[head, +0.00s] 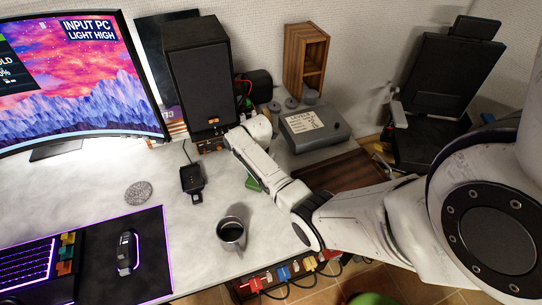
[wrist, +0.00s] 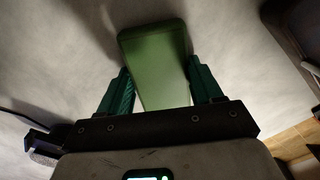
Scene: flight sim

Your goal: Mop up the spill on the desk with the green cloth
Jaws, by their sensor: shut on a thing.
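The green cloth (wrist: 155,62) looks like a folded, flat-sided rectangle in the wrist view. My gripper (wrist: 162,80) is shut on it, with a teal finger on each side. The pale desk surface lies just beyond the cloth; I cannot tell whether the cloth touches it. In the head view only a small green patch of the cloth (head: 252,183) shows beside my white arm, which hides the jaws. I cannot make out the spill in either view.
A dark mug (head: 231,234) stands near the desk's front edge. A small black device (head: 192,182), a speckled round disc (head: 138,193), a mouse (head: 126,252) and a black speaker (head: 201,78) are to the left. A grey box (head: 314,129) and a brown tray (head: 345,170) lie right.

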